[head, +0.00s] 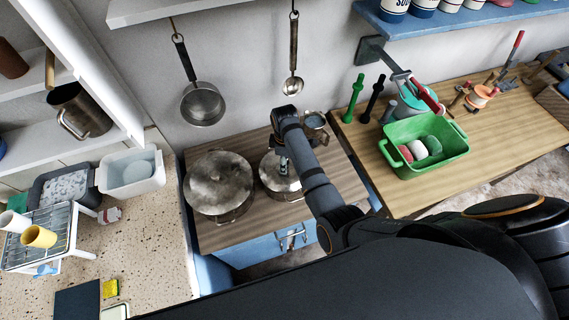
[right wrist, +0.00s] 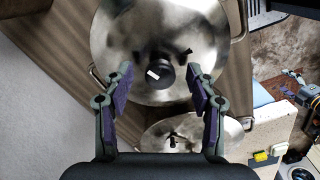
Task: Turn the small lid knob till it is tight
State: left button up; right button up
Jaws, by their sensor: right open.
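In the head view my right gripper (head: 283,166) points down over the smaller lidded pot (head: 271,184), which is partly hidden by my arm. In the right wrist view the gripper (right wrist: 161,67) is open, with one finger on each side of a black lid knob (right wrist: 165,78). The knob bears a short white mark and sits at the middle of a stained metal lid (right wrist: 115,45). My left gripper is not in view.
A wider lidded pot (head: 219,182) stands to the left on the same wooden top (head: 225,236). A metal cup (head: 314,121) is behind my arm. A ladle (head: 293,84) and a saucepan (head: 203,105) hang on the wall. A green tub (head: 456,147) stands to the right.

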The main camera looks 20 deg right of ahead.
jog(key=n, duration=0.6)
jog(key=shift+n, duration=0.3)
jog(key=n, duration=0.7)
jog(key=shift+c, duration=0.4)
jog(key=c, duration=0.8)
jog(key=m, duration=1.6)
jog(key=o, duration=0.9)
